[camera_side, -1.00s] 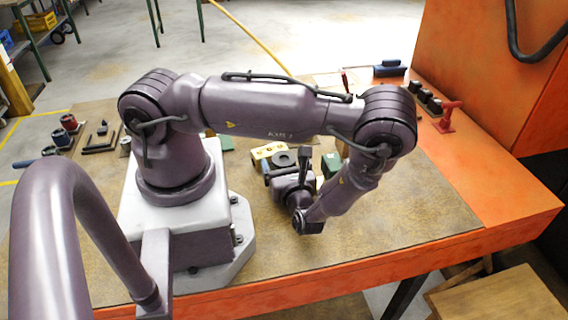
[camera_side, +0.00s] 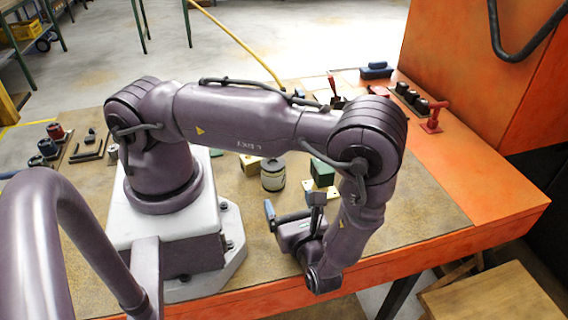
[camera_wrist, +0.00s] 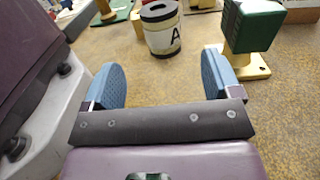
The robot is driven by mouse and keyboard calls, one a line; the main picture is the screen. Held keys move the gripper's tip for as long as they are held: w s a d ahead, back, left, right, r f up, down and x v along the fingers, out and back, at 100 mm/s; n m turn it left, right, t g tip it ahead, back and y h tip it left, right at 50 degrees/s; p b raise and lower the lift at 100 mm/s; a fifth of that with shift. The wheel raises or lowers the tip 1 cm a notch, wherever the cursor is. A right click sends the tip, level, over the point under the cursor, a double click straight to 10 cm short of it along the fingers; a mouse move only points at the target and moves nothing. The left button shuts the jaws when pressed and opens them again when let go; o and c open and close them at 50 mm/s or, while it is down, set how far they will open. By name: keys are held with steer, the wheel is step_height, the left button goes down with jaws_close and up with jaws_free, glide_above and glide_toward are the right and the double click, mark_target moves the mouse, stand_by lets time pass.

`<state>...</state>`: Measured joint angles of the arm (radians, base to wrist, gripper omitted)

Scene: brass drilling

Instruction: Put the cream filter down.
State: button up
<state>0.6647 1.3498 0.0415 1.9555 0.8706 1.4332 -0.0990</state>
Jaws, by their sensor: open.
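The cream filter (camera_side: 272,176) is a short upright can with a dark top and a cream band. It stands on the brown mat of the bench. In the wrist view the filter (camera_wrist: 163,30) shows a letter A on its band. It is ahead of my gripper (camera_wrist: 162,82), beyond the fingertips and clear of them. My gripper has two blue fingers spread wide with only bare mat between them. In the side view one blue finger (camera_side: 269,211) shows; the other is mostly hidden.
A green block on a yellow base (camera_wrist: 252,28) stands close right of the filter, just beyond my right finger. A cream-yellow block (camera_side: 250,163) sits behind the filter. Red and dark fittings (camera_side: 433,115) line the right edge. The mat front right is clear.

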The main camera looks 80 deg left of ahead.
step_height(320, 180, up, 31)
steer(key=s+d+n+t+h, duration=0.1)
steer(key=n+t+h, duration=0.4)
steer(key=n+h, duration=1.2)
steer(key=shift+s+r+t+h, duration=0.2)
steer(key=shift+s+t+h, duration=0.15)
steer(key=shift+t+h, duration=0.05)
steer(key=shift+o, duration=0.5)
steer(key=shift+s+r+t, duration=0.2)
steer(key=shift+r+t, duration=0.2)
